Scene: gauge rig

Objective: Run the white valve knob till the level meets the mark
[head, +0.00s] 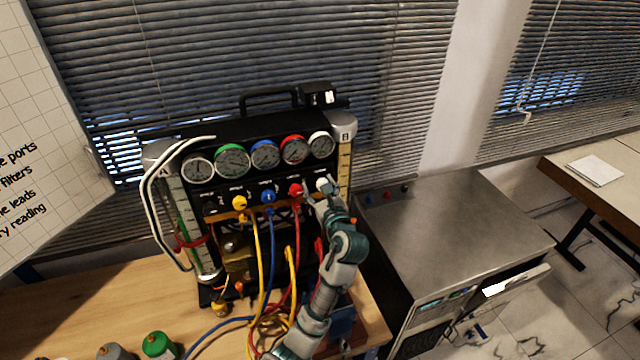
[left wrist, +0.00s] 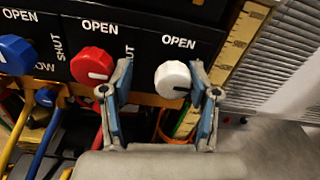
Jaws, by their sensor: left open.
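The white valve knob (left wrist: 173,79) is at the right end of the knob row, under an OPEN label, with a dark pointer line low on its face. In the head view the white knob (head: 322,184) is partly hidden by my gripper. My left gripper (left wrist: 160,90) is open, with one finger on each side of the white knob; I cannot tell if either touches it. It also shows in the head view (head: 325,195). A yellow scale strip (head: 344,165) and tube B stand at the rig's right side. The liquid level and mark are too small to make out. My right gripper is not seen.
The red knob (left wrist: 93,65) is close left of my left finger, with the blue knob (left wrist: 14,54) farther left. Gauges (head: 264,154) line the rig above. Yellow, blue and red hoses (head: 270,250) hang below. A metal cabinet (head: 460,230) stands to the right.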

